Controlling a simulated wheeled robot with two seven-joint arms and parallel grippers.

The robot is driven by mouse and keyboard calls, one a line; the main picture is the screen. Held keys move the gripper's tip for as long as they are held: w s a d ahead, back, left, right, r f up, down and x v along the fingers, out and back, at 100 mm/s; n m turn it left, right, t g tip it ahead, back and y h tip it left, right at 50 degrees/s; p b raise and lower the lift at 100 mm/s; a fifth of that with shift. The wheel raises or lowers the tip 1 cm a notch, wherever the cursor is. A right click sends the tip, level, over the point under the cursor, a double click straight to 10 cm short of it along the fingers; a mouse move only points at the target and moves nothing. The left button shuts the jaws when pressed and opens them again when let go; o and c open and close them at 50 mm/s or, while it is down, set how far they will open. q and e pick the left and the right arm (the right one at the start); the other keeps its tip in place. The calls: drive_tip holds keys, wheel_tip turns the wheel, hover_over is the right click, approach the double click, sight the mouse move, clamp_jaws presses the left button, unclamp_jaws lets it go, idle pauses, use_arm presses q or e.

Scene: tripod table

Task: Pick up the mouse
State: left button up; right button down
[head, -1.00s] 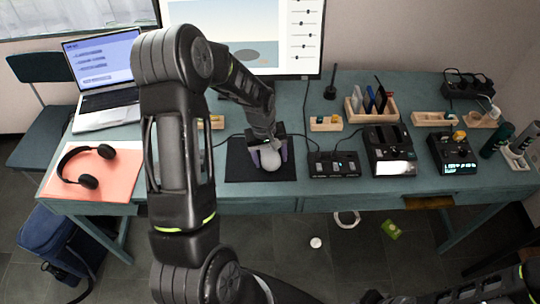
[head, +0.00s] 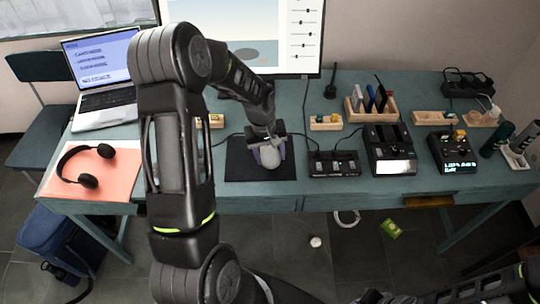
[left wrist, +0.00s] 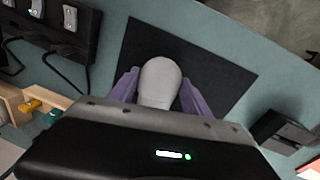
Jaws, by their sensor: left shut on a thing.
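The mouse (head: 269,156) is a light grey rounded shape over the black mat (head: 238,172) on the table. It also shows in the left wrist view (left wrist: 159,80), between the two purple fingers. My left gripper (head: 268,153) reaches down from above and is shut on the mouse, one finger on each side. I cannot tell whether the mouse touches the mat. The back of the mouse is hidden by the gripper body. My right gripper is not clearly in view; only dark arm parts show at the bottom right.
The monitor (head: 300,40) and laptop (head: 104,80) stand behind. Headphones (head: 88,181) lie on a pink folder at the left. Wooden holders and control boxes (head: 391,150) fill the right side.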

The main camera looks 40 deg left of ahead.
sight(270, 155)
use_arm(q)
wheel_tip(270, 155, up, 9)
drive_tip(key=shift+r+b, duration=0.2)
drive_tip(key=shift+b, duration=0.55)
